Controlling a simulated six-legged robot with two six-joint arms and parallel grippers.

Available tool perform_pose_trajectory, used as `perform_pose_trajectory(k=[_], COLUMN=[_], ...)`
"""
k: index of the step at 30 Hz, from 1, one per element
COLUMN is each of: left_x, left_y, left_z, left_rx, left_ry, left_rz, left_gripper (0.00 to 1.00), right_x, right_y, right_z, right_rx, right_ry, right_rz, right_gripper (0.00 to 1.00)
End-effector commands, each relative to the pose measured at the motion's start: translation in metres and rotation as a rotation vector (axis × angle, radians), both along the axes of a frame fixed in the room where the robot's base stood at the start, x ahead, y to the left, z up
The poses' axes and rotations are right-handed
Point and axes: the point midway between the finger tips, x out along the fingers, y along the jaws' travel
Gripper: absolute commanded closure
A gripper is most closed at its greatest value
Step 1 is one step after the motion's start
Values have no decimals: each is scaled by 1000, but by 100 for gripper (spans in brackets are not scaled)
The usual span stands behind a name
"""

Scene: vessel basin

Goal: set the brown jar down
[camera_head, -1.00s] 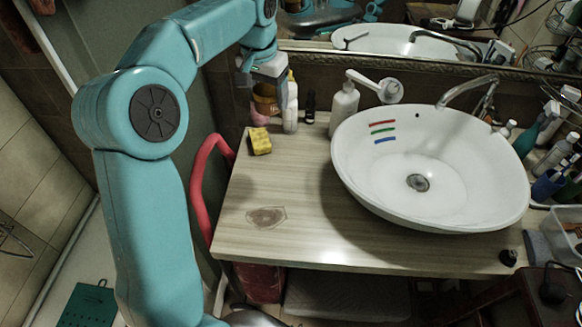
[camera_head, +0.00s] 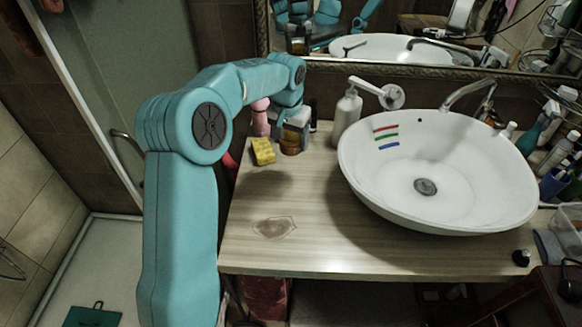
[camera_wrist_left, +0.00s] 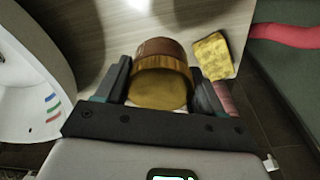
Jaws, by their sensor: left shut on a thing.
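The brown jar (camera_head: 290,148) is at the back left of the counter in the head view, largely covered by my left gripper (camera_head: 294,133). My right gripper is not in view.
A yellow sponge (camera_head: 263,151) lies just left of the jar. A white pump bottle (camera_head: 347,113) stands to its right, beside the white basin (camera_head: 440,215). The front left of the wooden counter (camera_head: 310,228) is clear, with a brown stain (camera_head: 274,227). A mirror is behind.

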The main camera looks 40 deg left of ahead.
Motion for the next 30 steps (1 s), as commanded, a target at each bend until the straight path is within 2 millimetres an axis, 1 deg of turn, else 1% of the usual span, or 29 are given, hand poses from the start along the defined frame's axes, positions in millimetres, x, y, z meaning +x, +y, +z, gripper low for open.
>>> perform_pose_trajectory(k=[1, 4, 6, 11, 15, 18, 21, 26, 30], left_x=[-1, -1, -1, 0, -1, -1, 0, 0, 0], left_y=[-1, 0, 0, 0, 0, 0, 0, 0, 0], left_z=[-15, -38, -49, -63, -86, -98, -102, -102, -106], left_rx=[-2, -1, 0, 0, 0, 0, 1, 1, 1], left_ry=[4, 3, 1, 0, 3, 1, -2, -2, -2], left_rz=[-1, -2, -2, -3, -5, -5, -5, -4, -5], left_gripper=[68, 68, 68, 68, 68, 68, 68, 68, 68], right_x=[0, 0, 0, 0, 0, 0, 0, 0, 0], right_y=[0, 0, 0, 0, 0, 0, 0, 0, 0], right_z=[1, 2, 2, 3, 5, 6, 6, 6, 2], right_rx=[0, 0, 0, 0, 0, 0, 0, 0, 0], right_ry=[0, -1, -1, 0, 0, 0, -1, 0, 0], right_rz=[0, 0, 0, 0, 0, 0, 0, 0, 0], right_gripper=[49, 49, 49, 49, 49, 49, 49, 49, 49])
